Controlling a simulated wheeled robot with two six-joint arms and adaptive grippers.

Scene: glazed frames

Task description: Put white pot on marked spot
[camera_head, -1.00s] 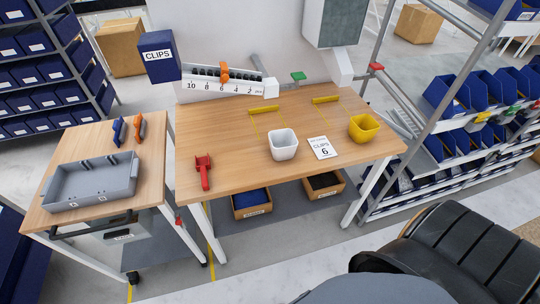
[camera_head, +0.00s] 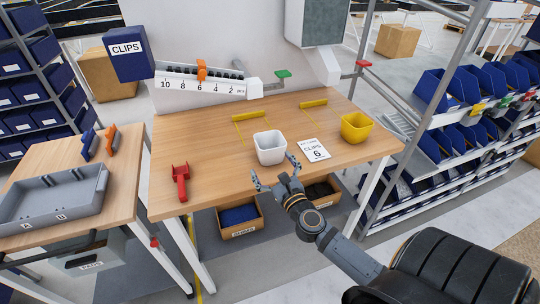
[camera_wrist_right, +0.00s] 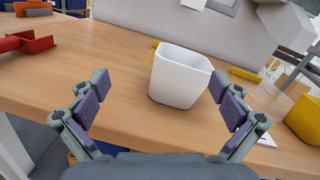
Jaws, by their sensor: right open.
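The white pot (camera_head: 269,148) stands upright on the wooden table (camera_head: 215,165), near its middle. It also shows in the right wrist view (camera_wrist_right: 178,76), straight ahead between the fingers and a little beyond them. My right gripper (camera_head: 273,172) is open and empty at the table's front edge, just in front of the pot, with no clear contact. Its two fingers show in the right wrist view (camera_wrist_right: 158,106). Yellow corner marks with yellow bars lie behind the pot, one at the left (camera_head: 249,117) and one at the right (camera_head: 313,104). My left gripper is not in view.
A yellow pot (camera_head: 356,128) stands at the table's right. A card reading CLIPS 6 (camera_head: 314,150) lies between the pots. A red scoop (camera_head: 180,181) lies at the left. A numbered clip rail (camera_head: 200,84) stands behind. A grey tray (camera_head: 55,200) is on the side table.

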